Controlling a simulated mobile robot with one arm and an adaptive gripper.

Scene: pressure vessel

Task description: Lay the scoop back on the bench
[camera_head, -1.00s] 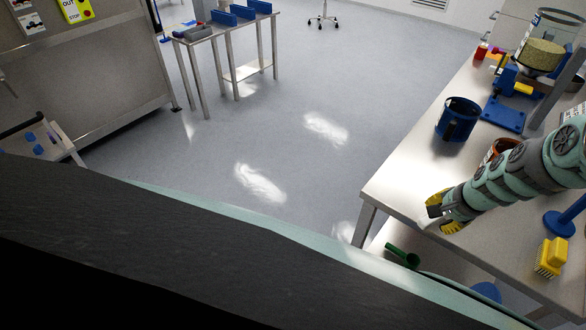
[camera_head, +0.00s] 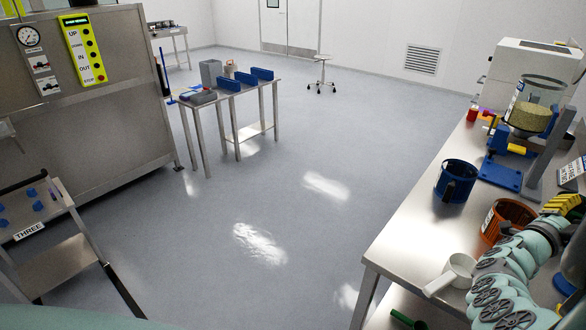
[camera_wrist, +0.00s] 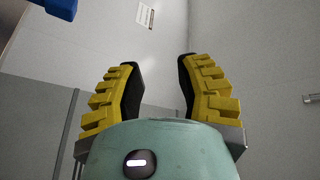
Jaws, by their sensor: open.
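A white scoop (camera_head: 460,270) lies on the steel bench (camera_head: 405,235), close to its left edge, with its handle pointing to the lower left in the head view. My gripper (camera_head: 565,204) is raised over the bench, to the upper right of the scoop and apart from it. The wrist view shows my gripper (camera_wrist: 158,68) with its yellow, dark-padded fingers spread wide and nothing between them. The scoop is not in the wrist view, which faces a grey wall.
An orange container (camera_head: 507,218) stands behind the scoop and a blue container (camera_head: 456,181) farther back. A stand with a blue base (camera_head: 501,172) and a glass vessel (camera_head: 533,100) are at the bench's far part. The floor left of the bench is clear.

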